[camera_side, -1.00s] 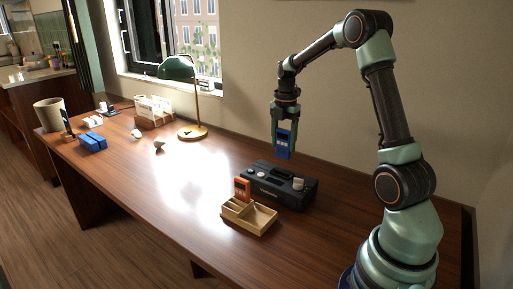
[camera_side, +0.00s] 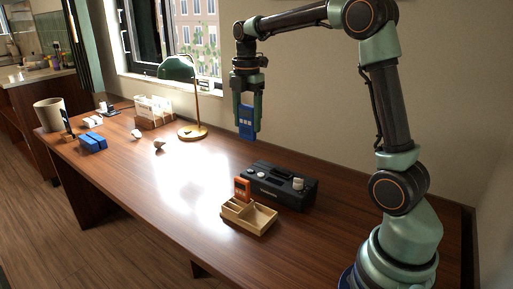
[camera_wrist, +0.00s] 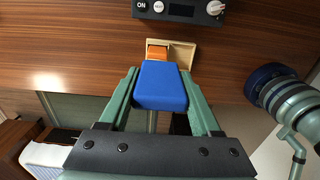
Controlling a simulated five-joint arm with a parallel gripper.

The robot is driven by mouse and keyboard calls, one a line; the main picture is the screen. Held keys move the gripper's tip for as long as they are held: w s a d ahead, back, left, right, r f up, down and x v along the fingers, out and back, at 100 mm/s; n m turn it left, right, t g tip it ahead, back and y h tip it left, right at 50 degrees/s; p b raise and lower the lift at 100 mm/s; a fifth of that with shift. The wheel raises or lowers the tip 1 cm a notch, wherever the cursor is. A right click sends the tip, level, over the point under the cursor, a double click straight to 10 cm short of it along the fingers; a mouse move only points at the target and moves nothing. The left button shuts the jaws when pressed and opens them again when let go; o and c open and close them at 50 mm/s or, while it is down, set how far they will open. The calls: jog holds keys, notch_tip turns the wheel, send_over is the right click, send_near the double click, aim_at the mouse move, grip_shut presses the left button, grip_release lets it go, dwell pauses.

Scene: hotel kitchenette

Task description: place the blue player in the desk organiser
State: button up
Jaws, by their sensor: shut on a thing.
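My gripper (camera_side: 247,122) is shut on the blue player (camera_side: 246,130) and holds it upright in the air, above and behind the dark box on the desk. In the wrist view the blue player (camera_wrist: 161,86) sits between the two green fingers (camera_wrist: 160,95). The desk organiser (camera_side: 249,216) is a light wooden tray with compartments near the desk's front edge. An orange player (camera_side: 242,188) stands upright in its back left part. In the wrist view the organiser (camera_wrist: 184,53) is partly hidden behind the blue player.
A black box with knobs (camera_side: 282,186) stands right behind the organiser. A green desk lamp (camera_side: 177,70), a wooden card holder (camera_side: 152,113), blue blocks (camera_side: 92,142) and a beige cup (camera_side: 50,113) are farther left. The desk left of the organiser is clear.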

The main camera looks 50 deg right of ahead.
send_over(232, 197)
jog(key=s+a, duration=0.3)
jog(key=f, duration=0.2)
jog(key=shift+a+f, duration=0.1)
jog(key=shift+f, duration=9.4)
jog(key=shift+f, duration=0.15)
jog(key=o, duration=1.4)
